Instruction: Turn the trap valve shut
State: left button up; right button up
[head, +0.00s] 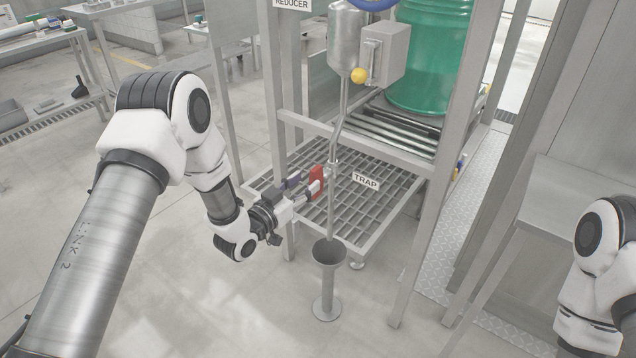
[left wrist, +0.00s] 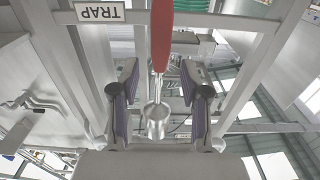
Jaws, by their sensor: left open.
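The trap valve's red lever handle (head: 316,179) is on the thin steel drain pipe (head: 332,205), beside the TRAP label (head: 366,181). My left gripper (head: 305,187) is at the handle, with its fingertips close to it. In the left wrist view the red handle (left wrist: 161,30) comes down from the top centre and narrows to a steel stem between the two open fingers (left wrist: 160,92). Gaps show on both sides, and no clear grip is seen. A steel cylindrical end (left wrist: 156,121) shows below the stem. My right gripper is out of view; only part of that arm shows.
A floor-standing funnel (head: 328,254) is under the pipe. A steel frame with a grating (head: 300,214) and upright posts (head: 437,170) surrounds the valve. A green drum (head: 428,60) stands on rollers behind. Open floor lies in front.

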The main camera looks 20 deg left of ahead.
aim_at(320, 176)
pick_arm(q)
jog(key=x, duration=0.5)
jog(key=shift+w+d+f, duration=0.1)
jog(key=shift+w, duration=0.1)
grip_shut()
jog(key=m, duration=0.2)
jog(key=d+m+b, duration=0.1)
jog(key=m, duration=0.1)
jog(key=shift+s+f, duration=0.1)
jog(key=shift+s, duration=0.1)
jog(key=m, duration=0.1)
jog(key=m+b, duration=0.1)
jog(key=m, duration=0.3)
jog(key=shift+s+d+f, duration=0.15)
jog(key=shift+d+f, duration=0.2)
jog(key=shift+d, duration=0.05)
jog(key=shift+s+d+f+m+b, duration=0.25)
jog(key=shift+m+b, duration=0.4)
jog(key=shift+m, duration=0.85)
jog(key=shift+w+f+m+b, duration=0.15)
jog(key=shift+f+m+b, duration=0.35)
jog(key=shift+m, duration=1)
jog(key=shift+s+d+f+m+b, duration=0.15)
jog(key=shift+m+b, duration=0.6)
jog(key=shift+m, duration=0.75)
jog(key=shift+w, duration=0.1)
